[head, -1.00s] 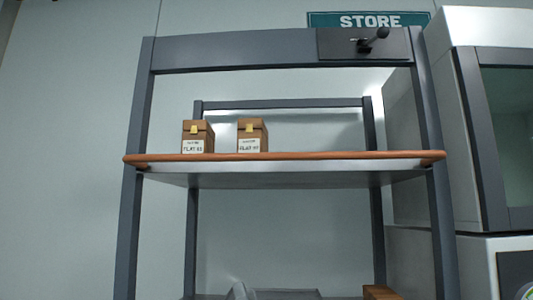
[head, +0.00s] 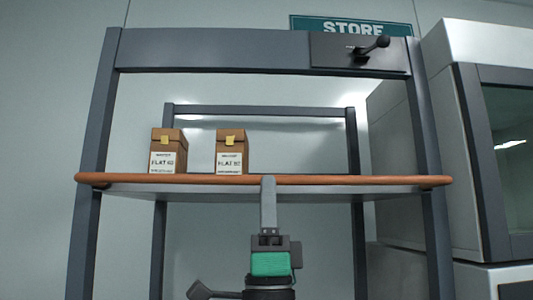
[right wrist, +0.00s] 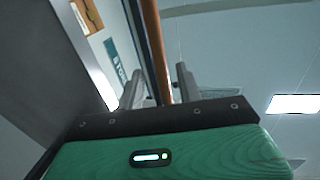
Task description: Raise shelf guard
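The shelf guard is a copper-orange bar (head: 340,181) across the front edge of the shelf, at shelf-board height. It also shows in the right wrist view (right wrist: 154,40). My right gripper (head: 268,182) comes up from below at the middle of the bar, and its finger overlaps the bar in the head view. In the right wrist view its two fingers (right wrist: 158,88) are apart, with the bar running in the gap between them. I cannot tell whether either finger touches the bar. My left gripper is not in view.
Two brown labelled packages (head: 168,152) (head: 231,152) stand on the shelf behind the bar. A black lever (head: 372,48) sits on the plate at the top right of the grey frame (head: 215,52). A STORE sign (head: 350,25) is behind, and a grey cabinet (head: 450,140) stands at the right.

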